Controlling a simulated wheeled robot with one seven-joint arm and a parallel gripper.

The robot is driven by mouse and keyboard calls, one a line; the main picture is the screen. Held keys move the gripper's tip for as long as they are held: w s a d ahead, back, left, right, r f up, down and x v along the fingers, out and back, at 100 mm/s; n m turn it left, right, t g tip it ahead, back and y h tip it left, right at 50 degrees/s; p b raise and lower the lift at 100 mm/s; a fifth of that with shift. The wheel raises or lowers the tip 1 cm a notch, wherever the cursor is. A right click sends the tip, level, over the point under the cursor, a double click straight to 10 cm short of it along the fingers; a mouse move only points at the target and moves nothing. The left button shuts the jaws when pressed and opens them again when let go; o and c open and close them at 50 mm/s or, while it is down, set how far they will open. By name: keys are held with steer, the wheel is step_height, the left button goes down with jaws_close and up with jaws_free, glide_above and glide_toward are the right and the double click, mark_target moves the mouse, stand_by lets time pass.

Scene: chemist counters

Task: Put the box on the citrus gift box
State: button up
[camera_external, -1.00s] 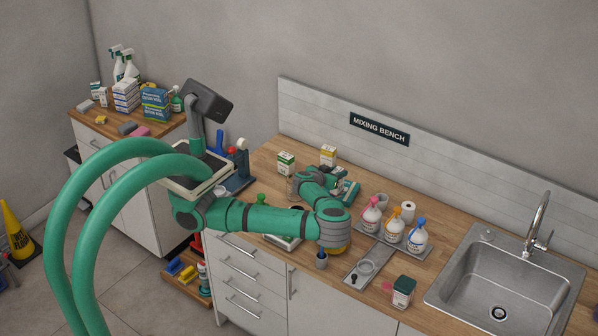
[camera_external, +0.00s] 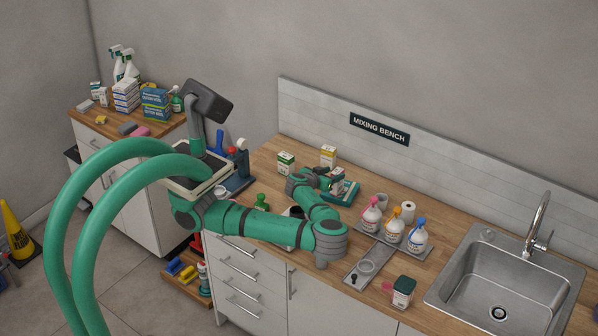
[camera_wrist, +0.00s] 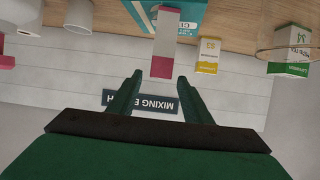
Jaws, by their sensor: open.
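The citrus gift box (camera_external: 346,191) is a teal box lying on the wooden bench. In the wrist view, which is upside down, its lettered teal side (camera_wrist: 192,27) shows at the top. A slim box (camera_wrist: 164,42), pale with a red-pink end, stands upright at the teal box and overlaps it in that view. It looks to be resting on it, but the contact is not clear. My gripper (camera_wrist: 158,82) is open and empty. Its two fingers point towards the slim box, with a gap between. In the external view my gripper (camera_external: 324,174) is partly hidden by my wrist.
A green-labelled box (camera_external: 286,163) and a yellow-labelled box (camera_external: 328,155) stand behind on the bench. A sink (camera_external: 500,295) lies farther right.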

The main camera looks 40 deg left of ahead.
steer(key=v, duration=0.7)
steer(key=shift+s+r, duration=0.2)
steer(key=shift+s, duration=0.15)
